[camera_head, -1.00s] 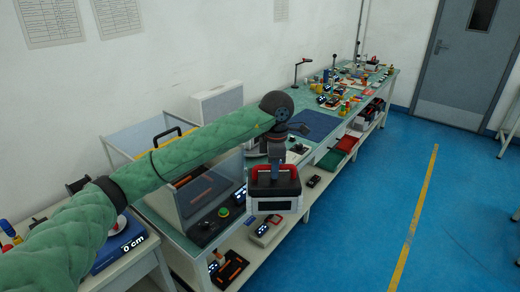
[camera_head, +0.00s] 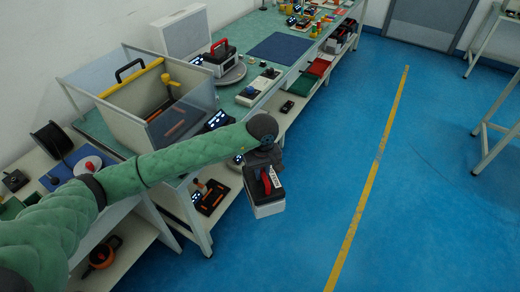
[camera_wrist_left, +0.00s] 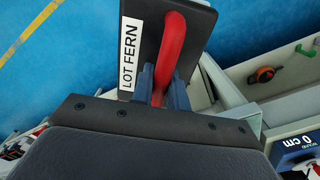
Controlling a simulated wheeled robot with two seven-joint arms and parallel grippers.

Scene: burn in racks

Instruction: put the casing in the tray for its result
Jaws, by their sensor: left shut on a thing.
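The casing (camera_head: 265,208) has a white body, a dark top and a red handle. My left gripper (camera_head: 264,172) is shut on the handle and holds the casing in the air in front of the bench, over the blue floor. In the left wrist view the fingers (camera_wrist_left: 160,85) close around the red handle, and a label on the casing's dark top (camera_wrist_left: 143,45) reads "LOT FERN". A green tray (camera_head: 297,87) and a red tray (camera_head: 319,67) lie side by side on the lower shelf under the bench. My right gripper is out of view.
A similar red-handled casing (camera_head: 220,56) stands on a round plate on the bench. A clear-walled box (camera_head: 133,113) with a yellow bar stands nearer. Small devices lie on the lower shelf. The floor (camera_head: 325,185) right of the bench is clear.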

